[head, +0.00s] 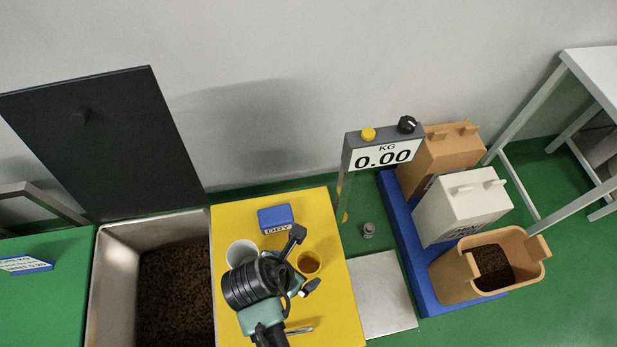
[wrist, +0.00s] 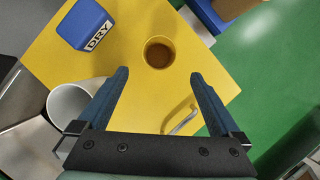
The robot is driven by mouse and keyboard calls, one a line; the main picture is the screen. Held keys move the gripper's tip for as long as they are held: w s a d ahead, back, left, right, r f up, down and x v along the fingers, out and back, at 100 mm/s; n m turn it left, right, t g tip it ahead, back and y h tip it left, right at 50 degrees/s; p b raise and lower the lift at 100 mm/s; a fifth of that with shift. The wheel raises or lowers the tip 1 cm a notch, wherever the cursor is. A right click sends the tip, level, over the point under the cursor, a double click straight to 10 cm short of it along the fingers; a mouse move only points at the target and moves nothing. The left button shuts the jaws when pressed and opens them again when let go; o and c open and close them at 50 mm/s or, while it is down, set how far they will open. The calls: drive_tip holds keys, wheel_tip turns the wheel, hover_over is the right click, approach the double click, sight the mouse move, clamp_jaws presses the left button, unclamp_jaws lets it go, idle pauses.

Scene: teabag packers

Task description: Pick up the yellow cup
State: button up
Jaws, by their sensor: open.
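The yellow cup (head: 309,262) stands upright on the yellow table top (head: 345,310), with something brown inside. In the wrist view the yellow cup (wrist: 160,46) lies just beyond the fingertips, roughly centred between them. My gripper (head: 306,259) is open and empty above the table, its fingers spread on either side of the cup's direction. The wrist view shows both fingers of my gripper (wrist: 158,74) apart, with no visible contact with the cup.
A white cup (head: 241,251) stands left of my gripper. A blue DRY block (head: 276,217) sits behind it. A metal utensil (wrist: 182,120) lies on the table. Left is an open bin (head: 120,285) of brown material; right are a scale plate (head: 380,290) and several containers.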

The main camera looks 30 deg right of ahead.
approach(313, 263)
drive_tip(key=shift+d+f, duration=0.15)
drive_tip(key=shift+f, duration=0.1)
drive_tip(key=shift+x, duration=2.5)
drive_tip(key=c, duration=1.3)
drive_tip(key=shift+r, duration=0.1)
wheel_tip(313, 263, up, 10)
drive_tip(key=shift+f, duration=0.1)
